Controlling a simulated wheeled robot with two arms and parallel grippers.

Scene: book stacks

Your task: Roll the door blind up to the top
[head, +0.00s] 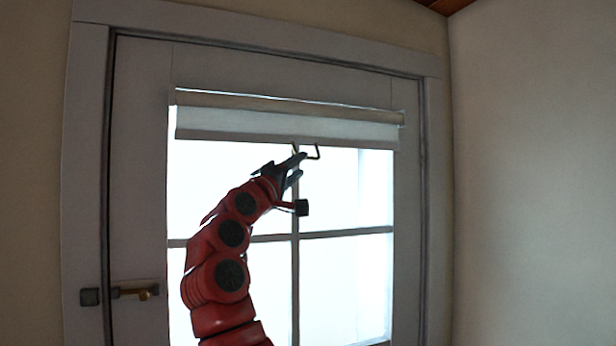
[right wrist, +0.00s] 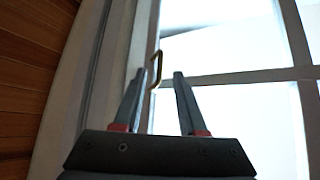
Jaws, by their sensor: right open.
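The door blind (head: 260,123) is a short pale strip at the top of the door window, under its roller (head: 300,108). A small brass pull (head: 317,152) hangs at the blind's lower edge, near the middle. My right gripper (head: 299,165) is raised just below and left of the pull, with its fingers apart. In the right wrist view, the brass pull (right wrist: 156,69) shows near the tips of the open right gripper (right wrist: 159,75), between them in the picture; I cannot tell whether it touches a finger. My left gripper is not in view.
The grey door (head: 138,200) is closed in its frame, with a brass handle (head: 135,290) at lower left. The bright window panes (head: 345,190) below the blind are uncovered. A plain wall (head: 530,180) stands to the right. A wooden ceiling (right wrist: 30,80) shows in the wrist view.

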